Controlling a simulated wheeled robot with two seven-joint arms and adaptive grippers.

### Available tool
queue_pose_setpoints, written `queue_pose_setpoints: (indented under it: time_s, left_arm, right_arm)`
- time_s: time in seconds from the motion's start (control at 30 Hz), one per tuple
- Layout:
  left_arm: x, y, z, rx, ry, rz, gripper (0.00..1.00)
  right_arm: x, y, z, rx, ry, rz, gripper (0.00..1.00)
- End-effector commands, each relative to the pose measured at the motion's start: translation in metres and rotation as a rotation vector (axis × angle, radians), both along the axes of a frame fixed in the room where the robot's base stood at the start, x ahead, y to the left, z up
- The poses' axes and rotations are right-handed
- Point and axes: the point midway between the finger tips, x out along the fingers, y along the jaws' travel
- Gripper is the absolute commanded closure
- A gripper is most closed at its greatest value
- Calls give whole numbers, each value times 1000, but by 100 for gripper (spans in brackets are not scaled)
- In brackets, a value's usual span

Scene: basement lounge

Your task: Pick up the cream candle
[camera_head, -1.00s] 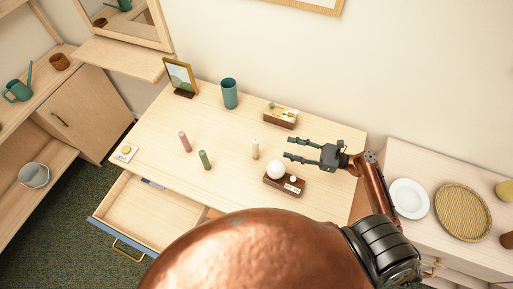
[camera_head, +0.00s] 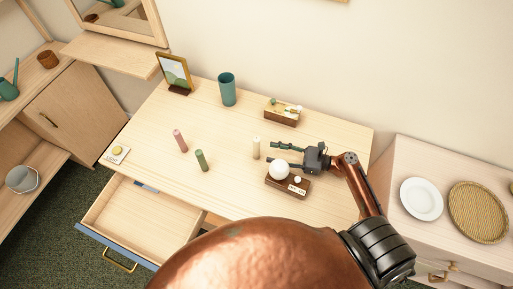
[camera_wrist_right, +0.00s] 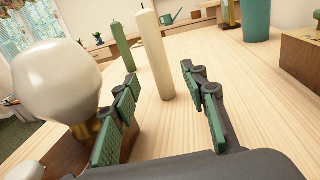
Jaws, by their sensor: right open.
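The cream candle (camera_head: 256,148) stands upright on the light wooden desk (camera_head: 225,132). My right gripper (camera_head: 273,153) is open, just right of the candle in the head view, with its fingers pointing toward it. In the right wrist view the cream candle (camera_wrist_right: 155,55) stands ahead, between the lines of the two open green-padded fingers (camera_wrist_right: 165,90) and a little beyond their tips. Nothing is held. A green candle (camera_head: 201,160) and a pink candle (camera_head: 180,141) stand farther left. My left gripper is not in view.
A white globe lamp on a wooden block (camera_head: 281,170) stands close beside the right gripper. A wooden box (camera_head: 283,116), a teal cup (camera_head: 227,90) and a picture frame (camera_head: 174,74) stand at the back. An open drawer (camera_head: 140,216) juts from the desk's front left.

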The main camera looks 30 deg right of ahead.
Motion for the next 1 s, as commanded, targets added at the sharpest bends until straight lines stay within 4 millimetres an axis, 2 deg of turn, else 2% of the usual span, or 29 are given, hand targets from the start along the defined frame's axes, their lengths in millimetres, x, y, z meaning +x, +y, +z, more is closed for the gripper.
queue_pose_setpoints:
  time_s: [0.27,0.6,0.9,1.0]
  left_arm:
    - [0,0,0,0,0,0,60]
    - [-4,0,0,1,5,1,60]
    - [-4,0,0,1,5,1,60]
    - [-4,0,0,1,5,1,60]
  right_arm:
    - [15,19,1,0,-1,2,59]
    - [45,55,0,-1,-2,1,59]
    - [48,59,0,-1,0,1,59]
    - [48,59,0,-1,0,1,66]
